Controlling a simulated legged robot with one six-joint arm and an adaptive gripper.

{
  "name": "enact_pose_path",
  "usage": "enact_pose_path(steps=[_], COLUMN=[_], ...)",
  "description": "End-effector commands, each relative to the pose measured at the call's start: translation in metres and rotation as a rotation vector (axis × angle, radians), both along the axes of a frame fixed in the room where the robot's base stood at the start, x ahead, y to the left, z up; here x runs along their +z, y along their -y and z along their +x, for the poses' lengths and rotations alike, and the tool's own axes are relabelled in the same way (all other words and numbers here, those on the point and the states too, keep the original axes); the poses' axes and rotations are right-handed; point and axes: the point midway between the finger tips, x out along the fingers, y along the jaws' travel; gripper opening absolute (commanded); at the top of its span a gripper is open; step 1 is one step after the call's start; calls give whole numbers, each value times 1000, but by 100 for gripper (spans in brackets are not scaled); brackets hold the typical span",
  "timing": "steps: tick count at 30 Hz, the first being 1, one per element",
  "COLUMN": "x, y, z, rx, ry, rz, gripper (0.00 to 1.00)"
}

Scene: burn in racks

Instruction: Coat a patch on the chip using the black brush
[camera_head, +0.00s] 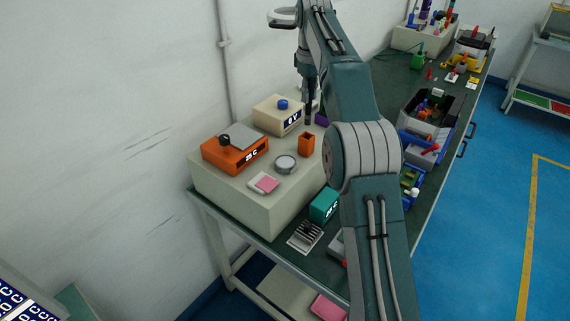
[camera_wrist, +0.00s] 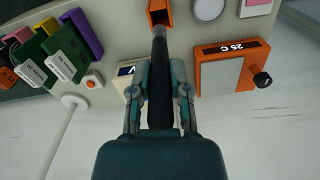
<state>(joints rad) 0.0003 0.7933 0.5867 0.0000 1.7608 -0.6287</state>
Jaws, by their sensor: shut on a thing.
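My gripper (camera_head: 308,98) is above the raised beige block on the bench. In the wrist view its two fingers (camera_wrist: 160,95) are closed around the black brush (camera_wrist: 160,58), a dark rod. The brush points away from the gripper, its far end at the mouth of the orange cup (camera_wrist: 160,7); I cannot tell whether its tip is inside. In the head view the cup (camera_head: 306,145) stands on the block, just below the gripper. I cannot identify the chip for certain; green boards with white labels (camera_wrist: 62,65) show at left in the wrist view.
An orange hotplate (camera_head: 235,153) with a black knob and a cream box with a blue button (camera_head: 283,105) stand on the block. A round grey dish (camera_head: 286,163) and a pink-topped white pad (camera_head: 264,184) lie nearer. Blue bins (camera_head: 428,150) line the bench's right.

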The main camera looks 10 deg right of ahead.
Motion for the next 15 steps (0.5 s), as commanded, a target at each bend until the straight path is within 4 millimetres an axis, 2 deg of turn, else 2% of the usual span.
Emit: enact_pose_path(steps=[10,15], x=[1,3], y=[-1,-8], z=[0,-3], rx=[1,5], ry=[5,36], rz=[1,9], gripper=[0,0])
